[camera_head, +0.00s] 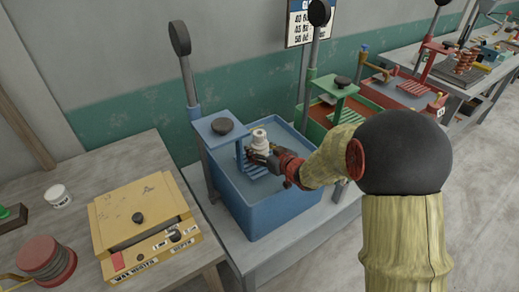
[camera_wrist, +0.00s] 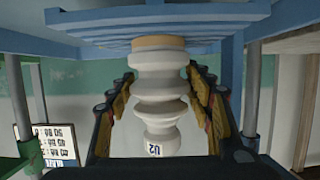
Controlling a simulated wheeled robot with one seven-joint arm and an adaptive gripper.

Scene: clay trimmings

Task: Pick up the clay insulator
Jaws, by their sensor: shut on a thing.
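The clay insulator (camera_head: 260,138) is an off-white ribbed piece with a tan end, seen above the blue slatted rack (camera_head: 250,168) of the blue tank. My gripper (camera_head: 262,151) reaches in from the right and is shut on it. In the wrist view, which appears upside down, the insulator (camera_wrist: 158,90) stands between my two fingers (camera_wrist: 161,78) and carries a "U2" label. Its tan end meets the edge of the slatted rack (camera_wrist: 160,22) in that picture; I cannot tell whether they touch. My fingers partly hide the insulator in the head view.
The blue tank (camera_head: 265,208) has a lever post (camera_head: 189,75) and a top plate (camera_head: 225,126) just left of my gripper. A yellow wax melter (camera_head: 137,222) sits on the left table. Green and red tanks (camera_head: 405,92) stand farther right. Open floor lies at the right.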

